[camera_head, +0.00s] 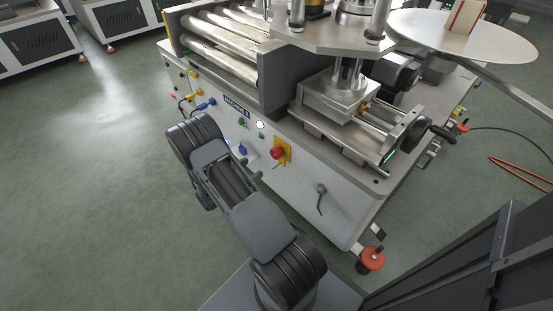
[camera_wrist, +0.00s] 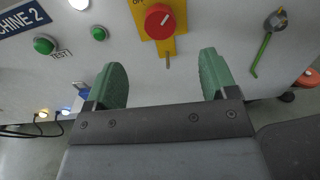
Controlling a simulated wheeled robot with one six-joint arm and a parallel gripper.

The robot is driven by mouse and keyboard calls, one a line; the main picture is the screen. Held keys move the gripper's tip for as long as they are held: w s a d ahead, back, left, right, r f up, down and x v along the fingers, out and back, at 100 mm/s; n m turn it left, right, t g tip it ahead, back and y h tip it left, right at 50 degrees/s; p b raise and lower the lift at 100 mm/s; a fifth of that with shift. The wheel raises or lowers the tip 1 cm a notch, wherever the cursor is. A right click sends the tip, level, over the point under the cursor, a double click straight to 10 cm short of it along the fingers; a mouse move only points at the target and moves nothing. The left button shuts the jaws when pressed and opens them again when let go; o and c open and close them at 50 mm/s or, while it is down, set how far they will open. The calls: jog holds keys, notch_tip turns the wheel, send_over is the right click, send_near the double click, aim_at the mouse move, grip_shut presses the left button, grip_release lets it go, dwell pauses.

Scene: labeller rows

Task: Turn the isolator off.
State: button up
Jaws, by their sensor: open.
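The isolator is a round red knob (camera_wrist: 159,22) on a yellow plate (camera_wrist: 180,45). A pale line on the knob points to the upper right, and part of an "OFF" label shows at the plate's upper left. A small brass-coloured piece hangs below the plate. The knob also shows in the head view (camera_head: 277,153) on the machine's front panel. My gripper (camera_wrist: 164,76) is open and empty, its two green fingers apart. The knob lies beyond the fingertips, between their lines, with a gap. In the head view my arm hides most of the gripper.
Green buttons (camera_wrist: 44,44) and the "MACHINE 2" label (camera_wrist: 22,18) sit left of the isolator. A key-like switch with a green lever (camera_wrist: 262,52) is on the right. Blue and yellow plugs with cables (camera_head: 196,98) are at the panel's left. Floor at left is clear.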

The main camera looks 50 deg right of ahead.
aim_at(274, 154)
jog(key=d+b, duration=0.1)
jog(key=d, duration=0.3)
jog(key=d+b, duration=0.1)
jog(key=d, duration=0.4)
jog(key=s+d+b, duration=0.1)
jog(key=d, duration=0.3)
jog(key=shift+d+f, duration=0.35)
jog(key=shift+d, duration=0.05)
jog(key=c, duration=0.9)
